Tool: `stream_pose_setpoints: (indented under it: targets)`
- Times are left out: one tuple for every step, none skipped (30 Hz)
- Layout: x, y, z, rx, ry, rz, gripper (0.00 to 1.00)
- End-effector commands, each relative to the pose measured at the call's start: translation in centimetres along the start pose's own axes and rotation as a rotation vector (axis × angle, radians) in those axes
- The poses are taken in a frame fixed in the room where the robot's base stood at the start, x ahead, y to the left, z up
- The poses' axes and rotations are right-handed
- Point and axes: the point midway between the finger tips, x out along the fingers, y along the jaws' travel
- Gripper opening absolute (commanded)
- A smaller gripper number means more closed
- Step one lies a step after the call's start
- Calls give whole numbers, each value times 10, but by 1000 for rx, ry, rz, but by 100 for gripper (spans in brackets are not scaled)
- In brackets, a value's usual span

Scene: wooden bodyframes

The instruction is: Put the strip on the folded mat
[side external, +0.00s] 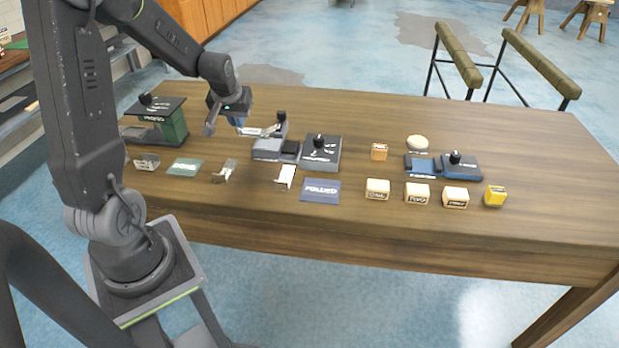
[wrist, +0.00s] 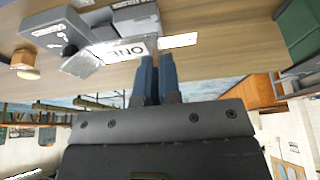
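A blue flat mat with white lettering, which looks like the folded mat (side external: 320,190), lies on the table front of centre. A white lettered strip (side external: 251,131) is beside the grey device, just right of my fingertips. It also shows in the wrist view (wrist: 122,50), just beyond the fingertips. A plain white piece (wrist: 178,40) lies to its right there. I cannot tell which of the white pieces is the task's strip. My gripper (side external: 239,122) points down, its two blue fingers close together in the wrist view (wrist: 157,62). Whether they grip anything is unclear.
Grey devices with black knobs (side external: 320,150) stand right of my gripper, a green one (side external: 172,125) to its left. Small holders and a green card (side external: 185,167) lie along the front. Cream blocks (side external: 417,193) and a yellow block (side external: 495,196) stand right. The far right tabletop is clear.

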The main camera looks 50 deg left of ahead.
Motion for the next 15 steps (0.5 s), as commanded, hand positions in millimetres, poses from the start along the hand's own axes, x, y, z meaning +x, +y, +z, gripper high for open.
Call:
stream_pose_setpoints:
  targets:
    - [-2,16,11,11,3,4,0]
    - [-3,23,17,12,3,4,0]
    - [-4,31,23,12,5,5,0]
    - [-6,36,28,12,8,6,0]
    - [-6,41,32,11,9,7,0]
    - [-7,46,37,9,12,8,0]
    - [-8,49,40,9,13,9,0]
    - [-8,52,43,9,15,9,0]
    - [-8,55,46,7,15,10,0]
    - [-7,58,48,7,15,11,0]
    - [-6,61,49,8,15,11,0]
    - [-4,66,51,9,15,11,0]
    - [-2,70,53,10,15,11,0]
    - [1,76,54,11,14,12,0]
    - [5,83,57,11,14,12,0]
